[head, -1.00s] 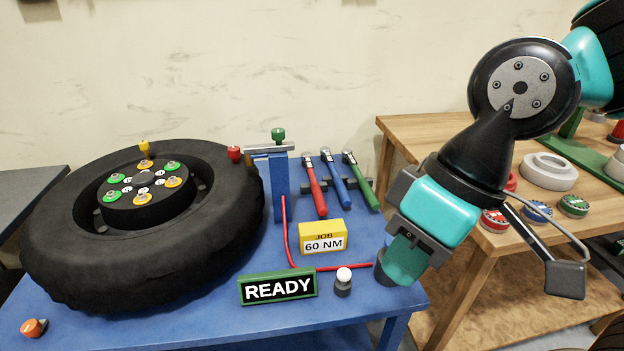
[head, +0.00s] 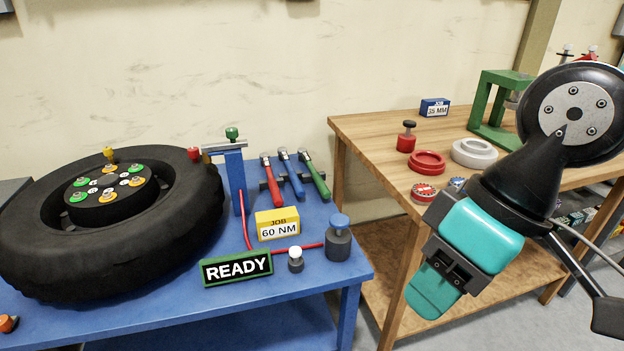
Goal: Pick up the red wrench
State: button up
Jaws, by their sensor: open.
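My gripper (head: 432,290) is at the right of the head view, beyond the table's right edge and well to the right of and nearer than the red wrench. It is open, and nothing shows between its fingers, though its tips are seen from an angle.
A large tire (head: 185,235) fills the table's left. A wooden bench (head: 375,140) is at right.

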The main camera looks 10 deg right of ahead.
aim_at(276, 196)
jog(key=z, duration=0.3)
jog(key=k, duration=0.75)
jog(key=u, duration=0.45)
jog(key=i, duration=0.55)
jog(key=u, duration=0.75)
jog(key=i, duration=1.45)
jog(key=z, duration=0.1)
